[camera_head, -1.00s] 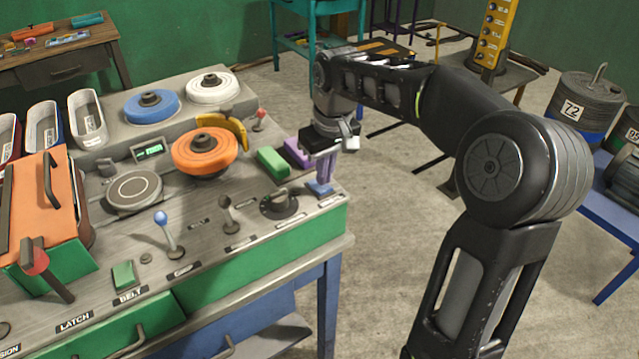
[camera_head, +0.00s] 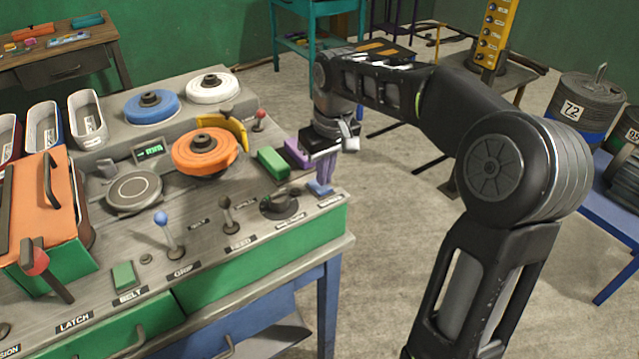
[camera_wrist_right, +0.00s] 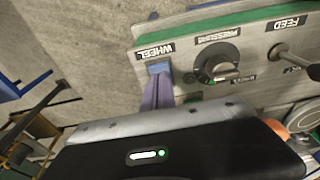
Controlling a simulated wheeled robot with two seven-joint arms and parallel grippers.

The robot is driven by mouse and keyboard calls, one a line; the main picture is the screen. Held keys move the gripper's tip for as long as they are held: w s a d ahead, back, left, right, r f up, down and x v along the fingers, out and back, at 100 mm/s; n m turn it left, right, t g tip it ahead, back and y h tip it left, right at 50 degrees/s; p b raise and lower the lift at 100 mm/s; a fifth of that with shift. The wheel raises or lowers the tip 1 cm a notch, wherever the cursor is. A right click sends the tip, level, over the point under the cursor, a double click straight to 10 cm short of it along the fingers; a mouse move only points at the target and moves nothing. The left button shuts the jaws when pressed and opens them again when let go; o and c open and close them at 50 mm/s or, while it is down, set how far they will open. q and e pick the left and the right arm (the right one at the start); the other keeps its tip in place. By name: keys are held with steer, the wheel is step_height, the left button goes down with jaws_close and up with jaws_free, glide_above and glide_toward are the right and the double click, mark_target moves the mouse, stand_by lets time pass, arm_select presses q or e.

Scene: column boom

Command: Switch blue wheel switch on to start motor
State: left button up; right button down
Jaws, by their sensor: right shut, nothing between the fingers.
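The blue wheel switch (camera_head: 320,188) is a small blue rocker at the right front corner of the console. In the right wrist view the switch (camera_wrist_right: 159,68) sits beside the WHEEL label (camera_wrist_right: 155,51). My right gripper (camera_head: 322,179) points down over it with its lavender fingers together and empty. The fingertips are at the switch and cover part of it; I cannot tell whether they press on it. In the wrist view the fingers (camera_wrist_right: 159,84) reach to the switch's edge. Its on or off position is not clear. My left gripper is out of view.
A dark rotary knob (camera_head: 279,205), a green block (camera_head: 272,163) and a purple block (camera_head: 297,152) are close to the switch. An orange wheel (camera_head: 204,152) and a lever with a blue ball (camera_head: 168,230) stand further left. Open floor lies right of the console.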

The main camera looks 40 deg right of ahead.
mark_target(324, 189)
steer(key=shift+f+b, duration=0.65)
steer(key=shift+f, duration=0.2)
stand_by(0.9)
step_height(324, 189, up, 7)
steer(key=p, duration=0.6)
stand_by(0.7)
